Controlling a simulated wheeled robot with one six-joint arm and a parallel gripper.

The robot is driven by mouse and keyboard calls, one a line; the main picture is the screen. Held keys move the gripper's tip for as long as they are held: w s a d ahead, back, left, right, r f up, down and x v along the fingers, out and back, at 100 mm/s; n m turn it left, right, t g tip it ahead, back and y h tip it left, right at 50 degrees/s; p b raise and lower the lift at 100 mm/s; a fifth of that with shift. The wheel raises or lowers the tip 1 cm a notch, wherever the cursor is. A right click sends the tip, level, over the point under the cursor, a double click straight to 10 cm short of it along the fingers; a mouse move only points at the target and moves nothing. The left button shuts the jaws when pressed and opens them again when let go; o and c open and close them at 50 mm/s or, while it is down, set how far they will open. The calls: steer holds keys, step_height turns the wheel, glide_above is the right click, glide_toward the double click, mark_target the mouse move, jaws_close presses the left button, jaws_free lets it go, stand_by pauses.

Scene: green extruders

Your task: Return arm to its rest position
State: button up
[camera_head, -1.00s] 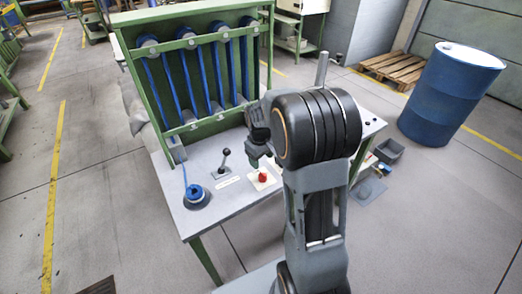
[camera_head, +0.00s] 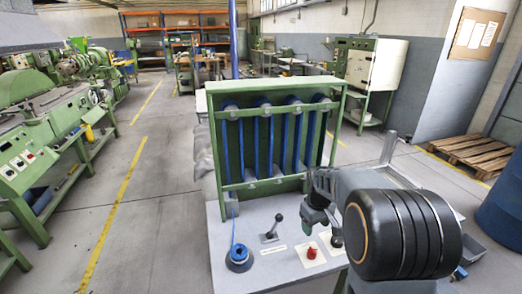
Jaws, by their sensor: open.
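My arm (camera_head: 405,235) fills the lower right of the head view, with its large black joint nearest the camera. My gripper (camera_head: 312,214) shows small and dark to the left of that joint, pointing down above the grey table (camera_head: 290,278) of the green stand. It is open and I see nothing held in it. Part of it is hidden behind my own arm. It hangs near a red button (camera_head: 311,252) on a pale plate, and I cannot tell its exact height above it.
A black-knobbed lever (camera_head: 273,228) and a blue spool (camera_head: 239,255) stand on the table. The green frame (camera_head: 272,87) with blue tubes rises behind. A blue barrel (camera_head: 506,205) and wooden pallets (camera_head: 470,152) are at right. Open floor (camera_head: 150,225) lies at left.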

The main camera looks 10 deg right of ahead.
steer(key=s+a+r+m+t, duration=0.1)
steer(key=s+a+r+m, duration=0.1)
steer(key=s, duration=0.6)
steer(key=s+a+r+m+t+p, duration=0.1)
steer(key=s+a+r+t, duration=0.1)
steer(key=s+a+r, duration=0.3)
steer(key=s+a, duration=0.2)
steer(key=s, duration=0.1)
steer(key=shift+r+m+y, duration=0.15)
steer(key=shift+m+y, duration=0.15)
steer(key=shift+m, duration=0.1)
